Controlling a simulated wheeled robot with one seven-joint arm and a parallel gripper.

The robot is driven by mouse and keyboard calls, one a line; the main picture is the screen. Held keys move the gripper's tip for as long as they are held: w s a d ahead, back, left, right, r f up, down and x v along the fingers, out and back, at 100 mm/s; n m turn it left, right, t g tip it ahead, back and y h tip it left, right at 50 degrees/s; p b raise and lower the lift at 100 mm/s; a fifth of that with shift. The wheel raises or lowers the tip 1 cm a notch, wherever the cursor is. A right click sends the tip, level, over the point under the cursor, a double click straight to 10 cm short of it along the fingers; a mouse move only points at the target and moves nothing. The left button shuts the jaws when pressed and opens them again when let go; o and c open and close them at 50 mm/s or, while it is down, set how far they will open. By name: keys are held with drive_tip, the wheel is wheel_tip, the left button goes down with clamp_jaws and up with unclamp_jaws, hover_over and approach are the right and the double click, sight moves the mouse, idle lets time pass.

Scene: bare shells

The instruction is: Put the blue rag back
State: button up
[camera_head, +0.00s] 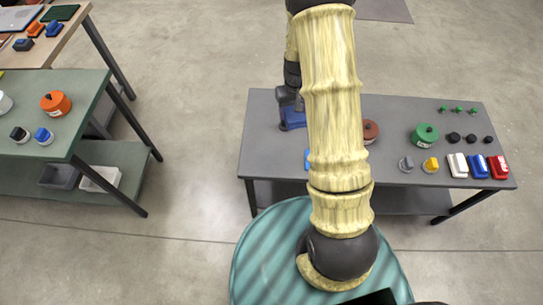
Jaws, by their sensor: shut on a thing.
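My gripper (290,104) is over the left part of the grey table (265,150), partly hidden by my own arm. It is shut on the blue rag (293,118), which shows just below the jaws. The rag is small in view, and I cannot tell whether it touches the tabletop.
The grey table also bears a brown round container (370,131), partly behind my arm, a green container (424,135), and several small items at its right. A bright blue bit (307,158) shows beside my arm. A green table (85,95) stands left across open floor.

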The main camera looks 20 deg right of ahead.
drive_tip(key=w+a+f+m+b, duration=0.1)
drive_tip(key=w+a+f+b, duration=0.1)
drive_tip(key=f+b, duration=0.8)
drive_tip(key=w+a+f+m+b, duration=0.2)
drive_tip(key=a+f+b, duration=0.3)
drive_tip(key=f+b, duration=0.5)
drive_tip(key=b, duration=0.4)
drive_tip(key=shift+w+m+b, duration=0.15)
drive_tip(key=shift+m+b, duration=0.15)
drive_tip(key=shift+f, duration=0.1)
hover_over(269, 157)
drive_tip(key=shift+w+d+f, duration=0.1)
drive_tip(key=shift+f, duration=3.05)
drive_tip(key=shift+f, duration=0.1)
drive_tip(key=shift+f, duration=1.75)
